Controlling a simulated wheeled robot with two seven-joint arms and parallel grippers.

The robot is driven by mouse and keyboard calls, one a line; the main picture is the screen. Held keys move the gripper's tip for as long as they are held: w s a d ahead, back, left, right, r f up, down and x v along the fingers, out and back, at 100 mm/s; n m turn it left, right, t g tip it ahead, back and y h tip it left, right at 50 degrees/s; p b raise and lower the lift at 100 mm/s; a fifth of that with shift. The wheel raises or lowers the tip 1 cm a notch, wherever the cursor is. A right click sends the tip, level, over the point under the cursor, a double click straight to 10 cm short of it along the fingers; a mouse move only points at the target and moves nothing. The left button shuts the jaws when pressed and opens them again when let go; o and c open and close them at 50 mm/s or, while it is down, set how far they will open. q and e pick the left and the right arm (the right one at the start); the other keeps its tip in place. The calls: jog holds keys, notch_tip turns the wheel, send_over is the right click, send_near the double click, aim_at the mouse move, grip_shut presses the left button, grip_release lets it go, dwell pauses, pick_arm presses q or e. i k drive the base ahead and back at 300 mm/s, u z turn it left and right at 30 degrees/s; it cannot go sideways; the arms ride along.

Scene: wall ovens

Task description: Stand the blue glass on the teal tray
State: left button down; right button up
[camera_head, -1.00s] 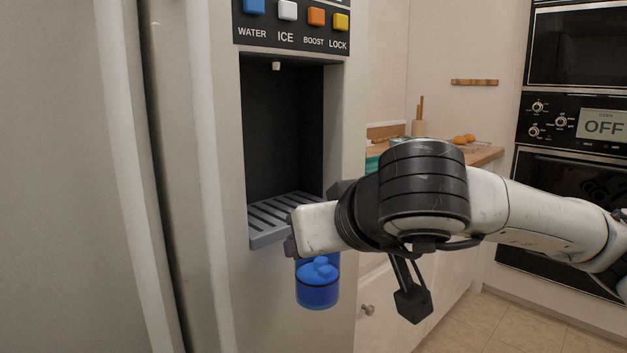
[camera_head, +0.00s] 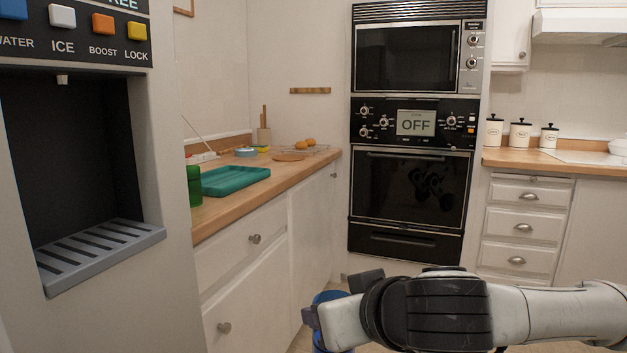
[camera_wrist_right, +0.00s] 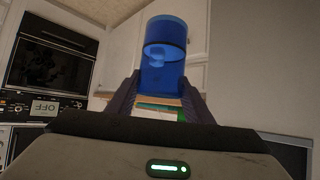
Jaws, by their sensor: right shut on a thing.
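The blue glass (camera_head: 328,297) is held by my right gripper (camera_head: 312,318), low in the head view, with only part of it visible behind the gripper. In the right wrist view the blue glass (camera_wrist_right: 164,55) stands between the two dark fingers (camera_wrist_right: 160,98), which are shut on it. Lighter blue pieces show inside it. The teal tray (camera_head: 236,180) lies on the wooden counter left of centre, behind and left of the gripper and apart from the glass; its visible middle is bare. My left gripper is not in view.
A green container (camera_head: 194,186) stands at the tray's left end. Oranges (camera_head: 305,142) and a round wooden board (camera_head: 290,157) lie farther back on the counter (camera_head: 300,168). The fridge dispenser (camera_head: 80,180) is at left; wall ovens (camera_head: 410,185) stand behind.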

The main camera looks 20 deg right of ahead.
aim_at(221, 182)
jog(key=z, duration=1.6)
jog(key=i, duration=1.75)
jog(key=u, duration=2.8)
